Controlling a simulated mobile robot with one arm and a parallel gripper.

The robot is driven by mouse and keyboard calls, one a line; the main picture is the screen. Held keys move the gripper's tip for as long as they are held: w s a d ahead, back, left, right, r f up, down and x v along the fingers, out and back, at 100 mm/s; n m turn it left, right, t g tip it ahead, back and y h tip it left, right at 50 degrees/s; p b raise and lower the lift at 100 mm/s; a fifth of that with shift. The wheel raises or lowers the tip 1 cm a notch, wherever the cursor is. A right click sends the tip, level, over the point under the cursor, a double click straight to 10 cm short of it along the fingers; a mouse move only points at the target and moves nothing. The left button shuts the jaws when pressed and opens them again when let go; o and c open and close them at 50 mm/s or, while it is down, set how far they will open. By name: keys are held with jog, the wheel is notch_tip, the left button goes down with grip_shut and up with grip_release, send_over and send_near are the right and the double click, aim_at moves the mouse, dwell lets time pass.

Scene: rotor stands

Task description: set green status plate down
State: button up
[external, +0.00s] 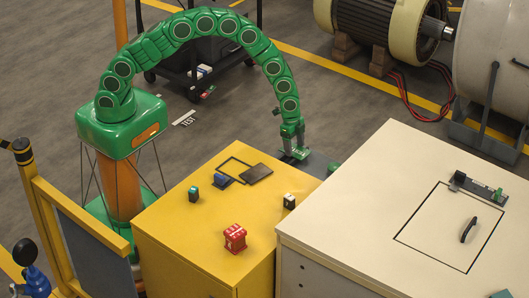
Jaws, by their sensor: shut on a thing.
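My green arm arches over from its base at the left. My gripper (292,142) points down just past the far right corner of the yellow cabinet. It is shut on a small flat green plate with a white mark, the green status plate (297,155). The plate is low, over or near a dark grey surface (318,163) between the two cabinets. I cannot tell whether it touches that surface. The gripper hides part of the plate.
The taller cream cabinet (350,215) stands right, with a black handle (468,230). A green piece (333,168) is partly hidden.

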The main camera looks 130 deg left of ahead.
jog(key=shift+r, duration=0.15)
jog(key=shift+r, duration=0.65)
jog(key=s+d+r, duration=0.8)
jog(key=s+r, duration=0.3)
jog(key=shift+s+r, duration=0.2)
jog(key=shift+s, duration=0.05)
